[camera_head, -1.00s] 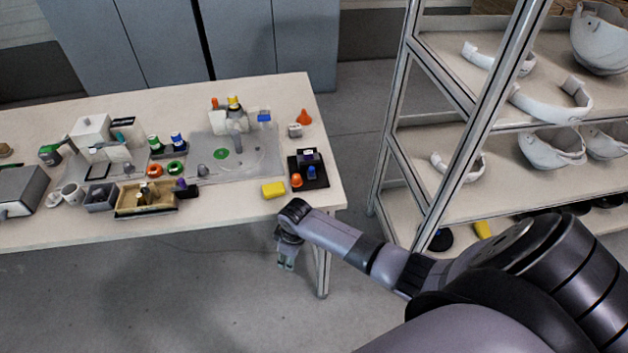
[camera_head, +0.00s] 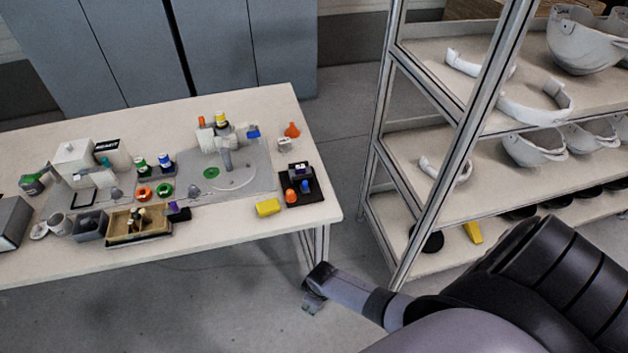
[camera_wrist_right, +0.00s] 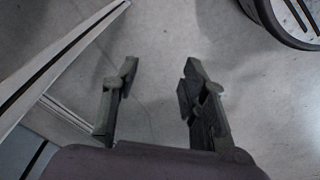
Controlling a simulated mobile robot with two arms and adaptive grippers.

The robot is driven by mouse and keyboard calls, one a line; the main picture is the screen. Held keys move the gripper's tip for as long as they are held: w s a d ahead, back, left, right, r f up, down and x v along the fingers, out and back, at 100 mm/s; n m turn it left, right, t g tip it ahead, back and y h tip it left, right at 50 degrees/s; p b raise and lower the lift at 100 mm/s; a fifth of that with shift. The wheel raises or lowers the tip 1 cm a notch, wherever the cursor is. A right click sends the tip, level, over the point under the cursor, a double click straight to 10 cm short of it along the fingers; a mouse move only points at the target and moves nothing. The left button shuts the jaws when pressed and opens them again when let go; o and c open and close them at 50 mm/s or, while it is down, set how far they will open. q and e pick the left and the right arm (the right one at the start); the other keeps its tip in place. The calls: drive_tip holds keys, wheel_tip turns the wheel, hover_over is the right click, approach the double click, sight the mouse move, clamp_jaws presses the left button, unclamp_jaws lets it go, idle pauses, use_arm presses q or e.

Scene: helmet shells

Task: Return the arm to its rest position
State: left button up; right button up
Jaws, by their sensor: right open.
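My right arm comes in from the lower right of the head view. Its gripper (camera_head: 313,303) hangs low over the floor, beside the table's front right leg and below the tabletop. In the right wrist view the two dark fingers (camera_wrist_right: 160,100) stand apart with only grey floor between them, so the gripper is open and empty. My left arm and gripper do not show in either view.
A table (camera_head: 230,228) with small parts, a yellow block (camera_head: 268,207) and a black tray (camera_head: 314,191) stands at left. A metal-framed shelf (camera_head: 460,125) with white helmet shells (camera_head: 583,45) stands at right. Open floor (camera_head: 180,310) lies in front of the table.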

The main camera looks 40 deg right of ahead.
idle(0.4)
drive_tip(key=s+f, duration=0.4)
drive_tip(key=s, duration=0.6)
drive_tip(key=s+a+f+m, duration=0.1)
drive_tip(key=s+f, duration=0.3)
drive_tip(key=s, duration=0.6)
drive_tip(key=s+f+m, duration=0.1)
drive_tip(key=s+f, duration=0.3)
drive_tip(key=s, duration=0.6)
drive_tip(key=shift+a+f+g, duration=0.25)
drive_tip(key=shift+a+g, duration=0.15)
